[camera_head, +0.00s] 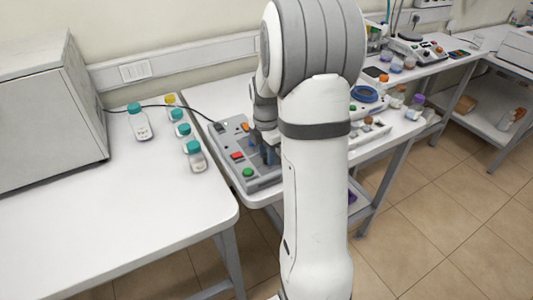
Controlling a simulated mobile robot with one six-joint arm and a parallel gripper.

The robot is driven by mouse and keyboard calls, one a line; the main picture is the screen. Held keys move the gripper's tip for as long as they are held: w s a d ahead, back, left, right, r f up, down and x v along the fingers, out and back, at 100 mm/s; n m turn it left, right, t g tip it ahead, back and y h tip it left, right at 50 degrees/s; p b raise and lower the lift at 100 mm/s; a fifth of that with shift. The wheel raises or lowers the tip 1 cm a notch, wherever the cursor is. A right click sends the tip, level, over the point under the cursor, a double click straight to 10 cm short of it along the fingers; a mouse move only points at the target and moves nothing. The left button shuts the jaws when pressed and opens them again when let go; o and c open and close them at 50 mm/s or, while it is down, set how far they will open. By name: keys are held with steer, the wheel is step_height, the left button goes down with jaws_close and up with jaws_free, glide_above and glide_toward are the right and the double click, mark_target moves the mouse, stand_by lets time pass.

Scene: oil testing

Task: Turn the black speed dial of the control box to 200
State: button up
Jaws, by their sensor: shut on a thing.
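The grey control box (262,183) sits on the white table in the middle of the head view, partly hidden behind my arm. Its top carries a green button (248,172), a red switch (237,156) and orange parts near the back. My gripper (268,158) points down at the box top, with its dark fingers low over the panel, just left of my upright arm link. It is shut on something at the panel. The black speed dial cannot be made out; it is hidden by the fingers and arm, so its setting cannot be read.
Several teal-capped bottles (197,157) stand left of the box. A big grey cabinet (45,115) fills the far left. A black cable (160,106) runs behind the bottles to the box. The front of the left white table (130,215) is clear.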

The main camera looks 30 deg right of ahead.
steer(key=shift+d+m, duration=0.1)
steer(key=shift+m, duration=0.6)
steer(key=m+b, duration=0.1)
steer(key=m, duration=0.3)
steer(key=m+b, duration=0.1)
steer(key=m, duration=0.5)
steer(key=shift+m, duration=0.3)
steer(key=m, duration=0.6)
steer(key=shift+b, duration=0.4)
steer(key=m, duration=0.5)
steer(key=shift+s+f+m, duration=0.1)
steer(key=shift+m, duration=0.3)
steer(key=o, duration=1)
steer(key=shift+t, duration=0.3)
